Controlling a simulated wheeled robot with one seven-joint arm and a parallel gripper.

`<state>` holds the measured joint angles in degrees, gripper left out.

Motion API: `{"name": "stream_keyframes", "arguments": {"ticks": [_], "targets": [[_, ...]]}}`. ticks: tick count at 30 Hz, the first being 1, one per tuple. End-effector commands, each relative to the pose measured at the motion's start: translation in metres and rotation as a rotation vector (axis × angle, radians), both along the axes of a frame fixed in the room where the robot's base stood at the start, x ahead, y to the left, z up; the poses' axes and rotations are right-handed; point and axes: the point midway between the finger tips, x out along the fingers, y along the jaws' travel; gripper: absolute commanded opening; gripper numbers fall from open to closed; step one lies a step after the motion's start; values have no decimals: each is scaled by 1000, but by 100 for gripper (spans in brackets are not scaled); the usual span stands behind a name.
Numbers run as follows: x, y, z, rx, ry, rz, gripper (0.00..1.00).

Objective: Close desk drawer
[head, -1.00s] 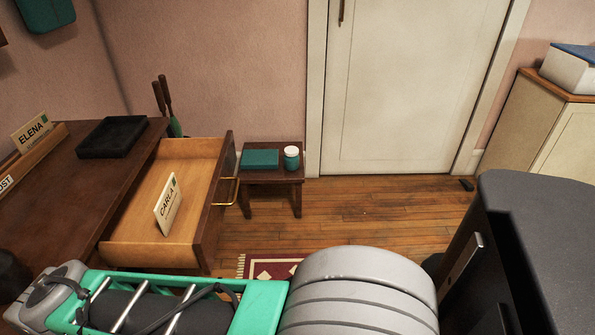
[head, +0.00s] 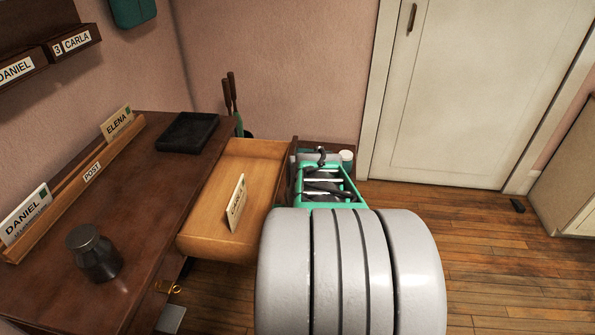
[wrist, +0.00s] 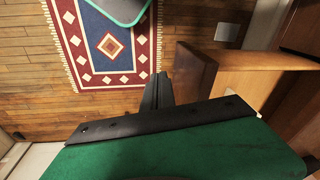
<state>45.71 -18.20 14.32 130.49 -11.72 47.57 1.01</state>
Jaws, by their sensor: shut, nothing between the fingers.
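The desk drawer (head: 255,165) stands open, pulled out from the dark desk (head: 150,180). A card marked CARLA (head: 236,203) leans upright inside it. My green and grey arm lies just outside the drawer front, covering its handle and most of the front face. In the wrist view, my gripper's black fingers (wrist: 158,90) are shut and empty. A brown wooden panel (wrist: 225,75), which looks like part of the drawer or desk, is right of the fingers. I cannot tell whether they touch it. The fingers are hidden in the head view.
A black tray (head: 188,132), a dark jar (head: 93,252) and a POST rack (head: 75,185) with cards are on the desk. A red rug (wrist: 110,45) lies on the floor.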

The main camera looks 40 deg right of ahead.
Motion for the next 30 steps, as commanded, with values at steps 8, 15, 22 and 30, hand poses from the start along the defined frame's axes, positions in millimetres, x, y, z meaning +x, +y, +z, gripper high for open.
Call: {"name": "stream_keyframes", "arguments": {"ticks": [8,15,22,30], "targets": [[43,-145,82,25,-402,-133,0],[49,-168,85,19,-485,-145,0],[77,-167,47,20,-482,-143,0],[114,-161,13,17,-483,-139,0]]}}
